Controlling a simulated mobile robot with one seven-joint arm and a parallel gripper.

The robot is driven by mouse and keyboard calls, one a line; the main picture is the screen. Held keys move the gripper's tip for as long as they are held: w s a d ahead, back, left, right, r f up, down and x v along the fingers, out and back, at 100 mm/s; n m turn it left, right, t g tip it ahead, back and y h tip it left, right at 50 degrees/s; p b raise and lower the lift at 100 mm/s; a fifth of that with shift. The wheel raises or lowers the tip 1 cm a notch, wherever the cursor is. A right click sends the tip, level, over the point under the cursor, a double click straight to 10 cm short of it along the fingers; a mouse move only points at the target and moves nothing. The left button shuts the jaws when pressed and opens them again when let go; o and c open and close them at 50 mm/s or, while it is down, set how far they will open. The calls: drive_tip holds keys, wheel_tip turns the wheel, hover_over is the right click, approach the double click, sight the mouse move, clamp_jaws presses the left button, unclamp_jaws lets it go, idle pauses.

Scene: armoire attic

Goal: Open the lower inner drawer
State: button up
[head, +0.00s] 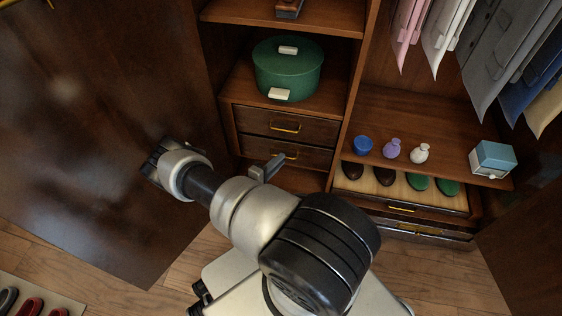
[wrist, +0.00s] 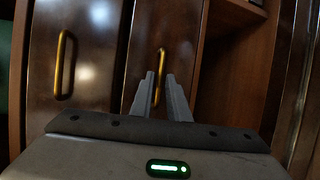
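The lower inner drawer (head: 312,158) is dark wood with a brass bar handle (head: 291,155), below a similar upper drawer (head: 312,132). Both look shut. In the wrist view, which is turned on its side, the lower drawer (wrist: 183,30) is the right one, and its brass handle (wrist: 161,62) shows between my fingertips. My gripper (wrist: 161,76) is open, with a finger on each side of the handle's line and gaps visible. Whether the tips reach past the bar I cannot tell. In the head view my gripper (head: 274,166) is just in front of the lower drawer.
A green round box (head: 288,72) stands on the shelf above the drawers. A large dark door panel (head: 90,130) stands open at left. At right are a shoe tray (head: 455,200), small vases (head: 392,147), a blue box (head: 494,157) and hanging clothes (head: 510,50).

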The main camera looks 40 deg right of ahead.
drive_tip(key=shift+x, duration=0.9)
drive_tip(key=shift+c, duration=0.4)
clamp_jaws()
drive_tip(key=shift+r, duration=0.1)
idle(0.4)
